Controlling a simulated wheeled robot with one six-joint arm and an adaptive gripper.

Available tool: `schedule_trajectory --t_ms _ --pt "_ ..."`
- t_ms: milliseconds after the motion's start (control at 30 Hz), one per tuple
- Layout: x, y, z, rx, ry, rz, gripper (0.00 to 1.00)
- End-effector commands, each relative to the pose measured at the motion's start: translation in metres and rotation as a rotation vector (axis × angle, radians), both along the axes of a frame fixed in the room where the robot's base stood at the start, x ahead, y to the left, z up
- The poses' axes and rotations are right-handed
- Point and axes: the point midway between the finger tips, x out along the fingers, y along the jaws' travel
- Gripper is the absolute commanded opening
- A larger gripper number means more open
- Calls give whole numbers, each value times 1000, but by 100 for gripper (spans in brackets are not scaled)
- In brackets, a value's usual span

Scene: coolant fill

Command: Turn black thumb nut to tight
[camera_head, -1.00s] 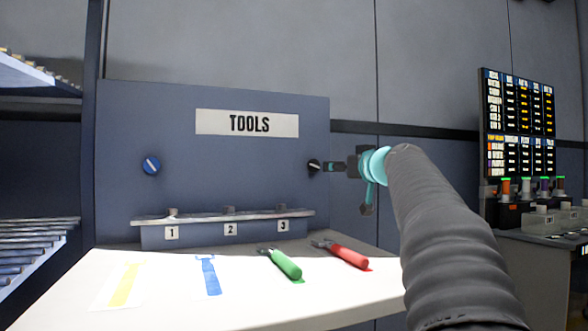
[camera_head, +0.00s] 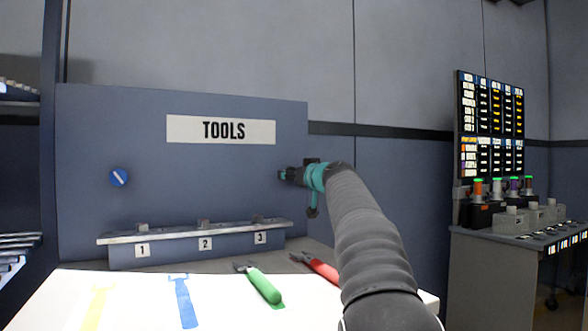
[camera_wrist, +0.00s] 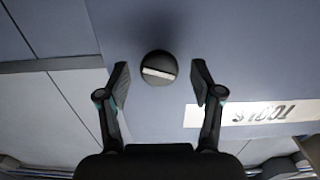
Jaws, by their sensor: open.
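The black thumb nut (camera_wrist: 159,68) is a round knob with a white bar across its face, on the blue-grey tool panel (camera_head: 80,140). In the wrist view it sits ahead of and between my two spread fingers, and neither finger touches it in the picture. The white bar lies nearly level there, tilted slightly. In the head view my gripper (camera_head: 286,175) is at the right part of the panel and hides the nut. My gripper also shows in the wrist view (camera_wrist: 160,85), open and empty.
Below runs a ledge (camera_head: 190,232) with slots numbered 1 to 3. Green pliers (camera_head: 263,285) and red pliers (camera_head: 321,267) lie on the white table (camera_head: 230,310). A side bench (camera_head: 490,260) stands at the right.

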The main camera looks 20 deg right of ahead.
Motion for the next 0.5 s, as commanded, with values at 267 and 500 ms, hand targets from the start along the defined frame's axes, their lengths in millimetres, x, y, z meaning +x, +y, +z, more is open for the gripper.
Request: schedule_trajectory --t_ms 267,500 --pt "15 0 0 0 0 -1 66" --pt "15 -1 -1 0 0 -2 66"
